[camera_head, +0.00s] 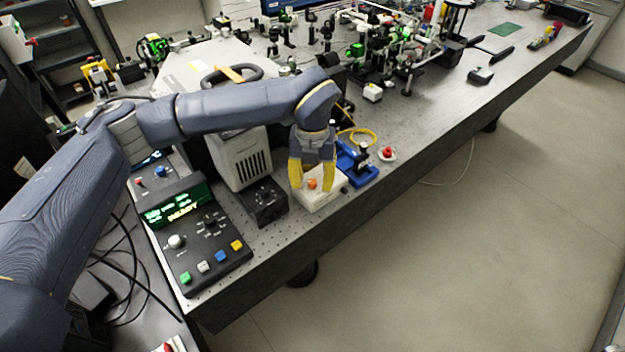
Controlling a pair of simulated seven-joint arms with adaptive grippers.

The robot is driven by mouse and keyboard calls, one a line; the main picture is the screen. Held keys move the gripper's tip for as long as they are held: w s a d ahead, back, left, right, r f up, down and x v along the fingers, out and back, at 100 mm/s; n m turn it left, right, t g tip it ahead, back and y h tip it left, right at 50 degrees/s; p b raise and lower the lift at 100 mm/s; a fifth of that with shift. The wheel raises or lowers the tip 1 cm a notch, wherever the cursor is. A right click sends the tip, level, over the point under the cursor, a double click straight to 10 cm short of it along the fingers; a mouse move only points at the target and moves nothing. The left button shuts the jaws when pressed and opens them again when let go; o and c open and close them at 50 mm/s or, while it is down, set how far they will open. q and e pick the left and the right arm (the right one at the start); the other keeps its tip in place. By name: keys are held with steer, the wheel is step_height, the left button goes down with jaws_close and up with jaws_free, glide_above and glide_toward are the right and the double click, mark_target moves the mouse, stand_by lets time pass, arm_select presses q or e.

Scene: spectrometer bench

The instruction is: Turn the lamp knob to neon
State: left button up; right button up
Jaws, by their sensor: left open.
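My left gripper (312,187) has yellow fingers pointing down, spread apart over a white box (315,201) near the front edge of the bench. A small orange knob (312,183) on the box shows between the fingers. I cannot tell whether the fingers touch it. Any lamp names or pointer mark on the box are too small or hidden to read. To the left, a dark control console (205,262) has a green-lit display (178,205), a white knob (176,241), a black knob (210,219) and several coloured buttons. My right gripper is not in view.
A black box (266,203) and a grey vented housing (240,160) stand left of the white box. A blue fixture (357,165) and a red button (387,152) are close on its right. Optics crowd the back of the bench (440,130).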

arm_select(q)
steer(key=shift+f, duration=0.2)
jaws_close()
stand_by(0.4)
